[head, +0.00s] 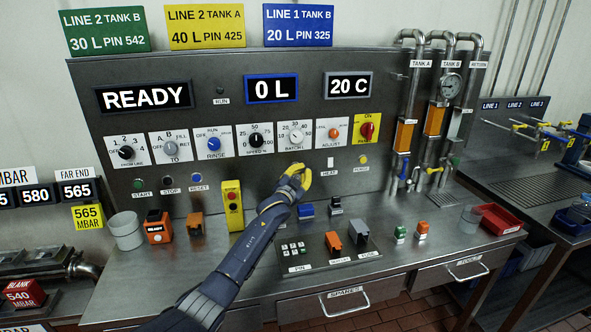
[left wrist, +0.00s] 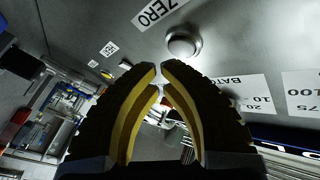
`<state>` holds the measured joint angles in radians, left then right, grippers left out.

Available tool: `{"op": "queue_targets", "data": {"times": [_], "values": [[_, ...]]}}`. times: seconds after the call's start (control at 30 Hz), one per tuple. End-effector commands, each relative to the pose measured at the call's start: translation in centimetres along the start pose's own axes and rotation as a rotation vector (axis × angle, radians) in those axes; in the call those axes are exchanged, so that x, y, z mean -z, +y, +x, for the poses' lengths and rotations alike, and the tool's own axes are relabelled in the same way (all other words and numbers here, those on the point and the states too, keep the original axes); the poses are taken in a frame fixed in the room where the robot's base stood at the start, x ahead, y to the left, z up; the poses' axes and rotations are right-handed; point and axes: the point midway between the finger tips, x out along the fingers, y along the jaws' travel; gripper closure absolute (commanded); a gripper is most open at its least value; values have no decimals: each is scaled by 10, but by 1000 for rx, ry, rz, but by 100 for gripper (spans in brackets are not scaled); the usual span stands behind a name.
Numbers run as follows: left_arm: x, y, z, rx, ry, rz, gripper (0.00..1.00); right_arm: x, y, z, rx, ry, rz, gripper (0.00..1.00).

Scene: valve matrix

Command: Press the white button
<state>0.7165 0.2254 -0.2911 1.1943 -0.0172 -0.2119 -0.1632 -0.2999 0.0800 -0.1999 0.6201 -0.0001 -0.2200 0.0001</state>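My left gripper (head: 298,176) is held up near the front of the grey control panel, below the row of dials. In the left wrist view its two dark fingers with yellow pads (left wrist: 161,76) meet almost tip to tip and hold nothing. A round pale button (left wrist: 183,42) sits on the panel just beyond the fingertips, beside a ZERO label (left wrist: 160,11). A small gap seems to show between tips and button; contact cannot be told. In the head view my gripper hides this button. My right gripper is not in view.
A white rectangular switch (head: 330,162) above a HEAT label and a yellow PURGE button (head: 363,160) are right of my gripper. A row of dials, including the batch dial (head: 295,136), is just above. A yellow control box (head: 233,205) stands on the bench to the left.

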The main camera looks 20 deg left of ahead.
Motion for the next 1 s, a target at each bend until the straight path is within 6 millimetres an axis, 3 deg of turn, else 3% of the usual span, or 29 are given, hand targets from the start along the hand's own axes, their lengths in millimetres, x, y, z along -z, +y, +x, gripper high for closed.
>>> {"op": "queue_targets", "data": {"times": [0.33,1.0], "values": [[1,2,-2,-1,0,0,100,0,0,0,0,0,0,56],[21,21,-39,0,1,-1,100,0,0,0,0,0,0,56]]}}
